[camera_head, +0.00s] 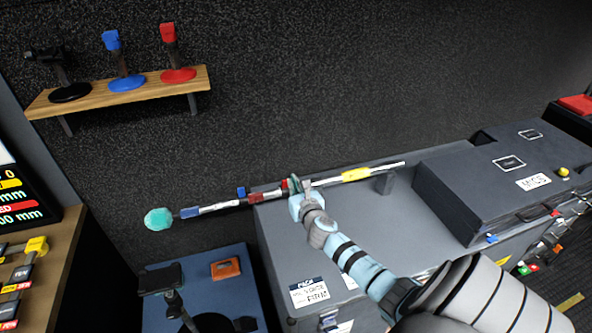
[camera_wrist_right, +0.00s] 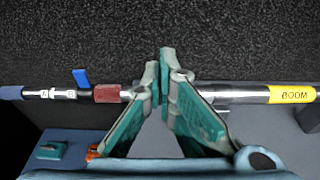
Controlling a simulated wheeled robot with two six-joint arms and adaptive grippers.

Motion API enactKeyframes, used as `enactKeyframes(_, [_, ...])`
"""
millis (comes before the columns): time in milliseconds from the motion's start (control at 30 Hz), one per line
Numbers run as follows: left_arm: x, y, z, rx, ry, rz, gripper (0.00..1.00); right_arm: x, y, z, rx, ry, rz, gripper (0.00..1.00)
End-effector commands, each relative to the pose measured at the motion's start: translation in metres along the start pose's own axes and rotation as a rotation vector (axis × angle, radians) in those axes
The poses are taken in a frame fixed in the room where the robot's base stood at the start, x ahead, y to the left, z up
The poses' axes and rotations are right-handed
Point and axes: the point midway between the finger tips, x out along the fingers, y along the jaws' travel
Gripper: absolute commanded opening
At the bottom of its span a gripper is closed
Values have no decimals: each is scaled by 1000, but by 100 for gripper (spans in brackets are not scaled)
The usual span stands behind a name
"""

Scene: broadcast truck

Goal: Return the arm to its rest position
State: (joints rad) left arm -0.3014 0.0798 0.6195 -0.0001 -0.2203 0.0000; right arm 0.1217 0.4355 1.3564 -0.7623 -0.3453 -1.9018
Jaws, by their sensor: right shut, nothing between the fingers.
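My right arm comes in from the lower right of the head view. Its gripper (camera_head: 295,184) is over the middle of a boom pole (camera_head: 330,181). In the right wrist view the teal fingers (camera_wrist_right: 163,65) come together at the tips with nothing held. The pole (camera_wrist_right: 235,97) passes behind them, and they hide a short stretch of it. I cannot tell whether they touch it. The pole has a teal fuzzy ball end (camera_head: 158,219), a red grip and a yellow BOOM label (camera_wrist_right: 291,95). My left gripper is not in view.
The pole lies across a grey case (camera_head: 400,222) and overhangs its left side. A black MICS case (camera_head: 500,180) stands at the right. A blue case (camera_head: 205,290) is below the pole's ball end. A wooden shelf (camera_head: 140,94) with black, blue and red stands is on the wall.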

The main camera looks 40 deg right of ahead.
Motion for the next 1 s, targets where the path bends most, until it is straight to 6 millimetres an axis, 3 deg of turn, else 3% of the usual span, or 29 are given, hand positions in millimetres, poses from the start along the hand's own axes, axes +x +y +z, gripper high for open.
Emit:
enactKeyframes(200, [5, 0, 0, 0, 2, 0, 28, -13, -1, 17, 1, -1, -2, 0])
enactKeyframes(800, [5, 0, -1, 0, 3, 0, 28, -15, 0, 17, 12, 4, -3, 0])
enactKeyframes(867, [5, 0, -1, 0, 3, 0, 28, -22, 1, 10, 85, 23, -12, 0])
enactKeyframes(967, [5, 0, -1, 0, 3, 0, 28, -54, 9, -21, 439, 115, -72, 0])
enactKeyframes(1000, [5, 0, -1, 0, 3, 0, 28, -74, 13, -38, 645, 168, -121, 0])
